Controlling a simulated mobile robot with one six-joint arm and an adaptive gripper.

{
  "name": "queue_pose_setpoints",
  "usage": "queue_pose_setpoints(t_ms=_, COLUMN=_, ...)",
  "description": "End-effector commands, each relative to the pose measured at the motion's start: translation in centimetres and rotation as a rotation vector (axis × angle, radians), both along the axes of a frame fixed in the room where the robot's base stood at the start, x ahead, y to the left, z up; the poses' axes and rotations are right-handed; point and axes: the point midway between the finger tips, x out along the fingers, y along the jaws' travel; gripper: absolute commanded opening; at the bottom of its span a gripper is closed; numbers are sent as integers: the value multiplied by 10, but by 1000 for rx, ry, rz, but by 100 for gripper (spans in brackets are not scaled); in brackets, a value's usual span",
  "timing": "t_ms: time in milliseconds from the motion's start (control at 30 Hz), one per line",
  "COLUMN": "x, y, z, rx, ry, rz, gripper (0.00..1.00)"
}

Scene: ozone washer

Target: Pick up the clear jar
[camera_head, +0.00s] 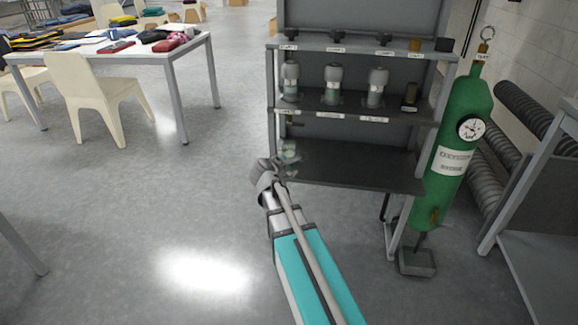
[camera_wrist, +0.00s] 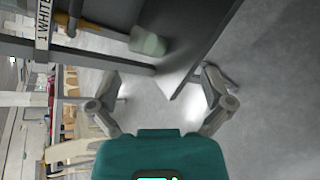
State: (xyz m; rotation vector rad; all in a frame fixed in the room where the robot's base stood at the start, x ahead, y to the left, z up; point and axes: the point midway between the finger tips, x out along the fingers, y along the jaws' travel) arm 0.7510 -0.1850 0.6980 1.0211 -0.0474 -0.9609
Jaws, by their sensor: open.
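A small clear, pale-green jar (camera_head: 289,153) sits at the left end of the lower shelf in the head view, partly hidden behind my gripper (camera_head: 268,172). In the wrist view, a pale green translucent jar (camera_wrist: 147,41) shows on the dark shelf, ahead of my gripper (camera_wrist: 161,80). My gripper is open with nothing between its fingers. It is at the shelf's left front corner, and the jar is apart from the fingers. Three more clear jars with grey lids (camera_head: 333,84) stand on the middle shelf.
The grey shelf rack (camera_head: 350,165) has labelled edges and a left post close to my gripper. A green gas cylinder (camera_head: 461,130) stands right of it. A white table (camera_head: 110,48) and cream chair (camera_head: 95,90) are at left. The floor left of the rack is clear.

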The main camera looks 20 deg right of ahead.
Motion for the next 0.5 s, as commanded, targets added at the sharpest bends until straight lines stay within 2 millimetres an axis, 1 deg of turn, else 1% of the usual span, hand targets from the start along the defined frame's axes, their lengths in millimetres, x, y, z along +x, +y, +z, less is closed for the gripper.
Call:
queue_pose_setpoints(t_ms=33, x=7, y=-3, z=-16, rx=-47, ry=13, rz=24, gripper=100)
queue_pose_setpoints(t_ms=500, x=56, y=-14, z=-65, rx=-527, ry=168, rz=256, gripper=100)
